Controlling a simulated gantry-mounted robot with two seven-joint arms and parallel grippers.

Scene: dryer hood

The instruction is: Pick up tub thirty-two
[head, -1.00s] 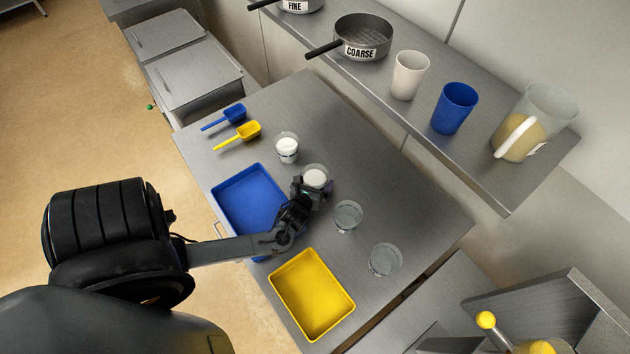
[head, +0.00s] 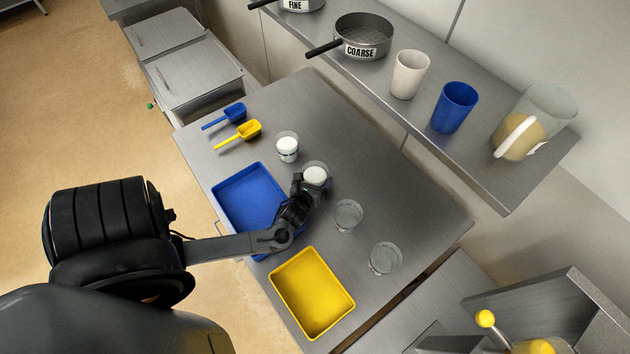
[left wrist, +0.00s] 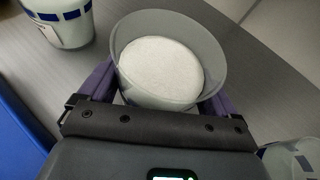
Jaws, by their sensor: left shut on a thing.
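Several clear tubs stand on the steel table. My left gripper (head: 312,185) is shut on a clear tub with white powder in it (head: 316,174), one finger on each side. That tub also shows large in the left wrist view (left wrist: 163,66), upright between the fingers (left wrist: 157,98). Another tub with white contents (head: 287,147) stands behind and to the left. Two tubs that look empty (head: 348,215) (head: 385,259) stand to the right. I cannot read a number on any tub. Whether the held tub touches the table is unclear. My right gripper is not in view.
A blue tray (head: 227,205) lies left of the gripper, a yellow tray (head: 348,308) in front. Blue (head: 234,114) and yellow (head: 249,129) scoops lie at the back left. The shelf behind holds a sieve (head: 362,38), a white cup (head: 409,75), a blue cup (head: 455,108) and a jug (head: 540,108).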

